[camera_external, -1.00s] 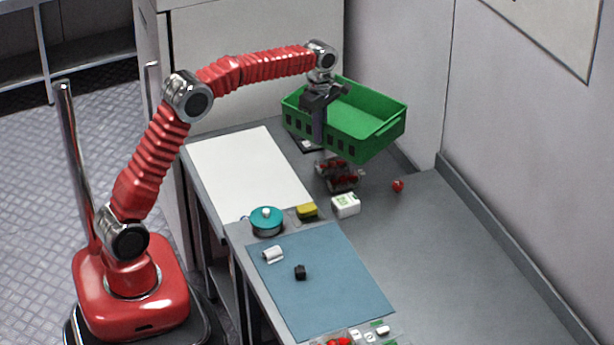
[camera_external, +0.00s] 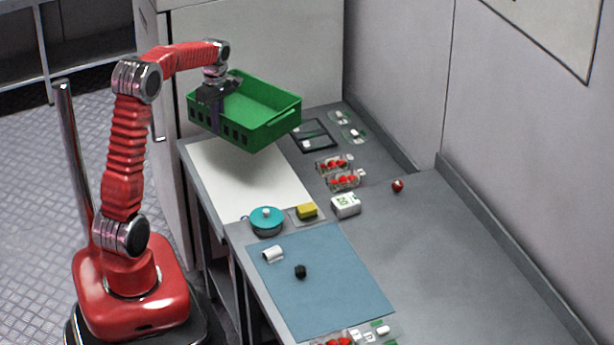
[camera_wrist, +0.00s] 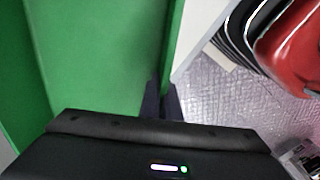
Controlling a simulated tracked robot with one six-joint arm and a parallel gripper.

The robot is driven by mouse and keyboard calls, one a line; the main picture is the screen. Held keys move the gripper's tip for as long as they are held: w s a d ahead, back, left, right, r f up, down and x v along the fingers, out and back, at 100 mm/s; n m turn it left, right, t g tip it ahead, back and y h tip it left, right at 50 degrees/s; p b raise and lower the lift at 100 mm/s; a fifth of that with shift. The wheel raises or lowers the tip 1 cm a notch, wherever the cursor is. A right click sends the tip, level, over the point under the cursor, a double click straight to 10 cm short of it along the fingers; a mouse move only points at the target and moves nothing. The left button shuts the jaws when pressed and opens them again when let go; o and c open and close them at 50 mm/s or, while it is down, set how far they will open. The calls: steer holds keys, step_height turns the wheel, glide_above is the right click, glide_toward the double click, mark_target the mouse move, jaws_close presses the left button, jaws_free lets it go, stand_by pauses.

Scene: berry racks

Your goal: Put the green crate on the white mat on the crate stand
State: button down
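The green crate (camera_external: 262,131) hangs in the air above the far part of the white mat (camera_external: 228,178) in the external view. It looks empty and roughly level. My gripper (camera_external: 216,122) is at the crate's left wall and appears shut on it. In the wrist view the fingers (camera_wrist: 160,100) straddle the green crate wall (camera_wrist: 172,55), and the crate's inside (camera_wrist: 95,60) fills the left. The crate hides the mat's far end. The white mat lies flat on the left part of the counter, which I take to be the crate stand.
Right of the mat are a black tray (camera_external: 314,135), berry punnets (camera_external: 343,181), a white scale (camera_external: 345,206) and a loose red berry (camera_external: 398,186). A teal-lidded pot (camera_external: 267,220) and a yellow block (camera_external: 307,211) sit near the mat's front edge. A blue mat (camera_external: 322,283) lies nearer.

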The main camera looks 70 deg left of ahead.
steer(key=s+f+m, duration=0.3)
steer(key=f+m, duration=0.1)
steer(key=m, duration=0.1)
steer(key=shift+s+d+f, duration=0.15)
steer(key=shift+s+f, duration=0.2)
steer(key=shift+s, duration=0.05)
glide_toward(219, 179)
steer(key=shift+s+d+f, duration=0.1)
steer(key=shift+s+d, duration=0.05)
steer(key=shift+d, duration=0.05)
stand_by(0.4)
steer(key=shift+f, duration=1.95)
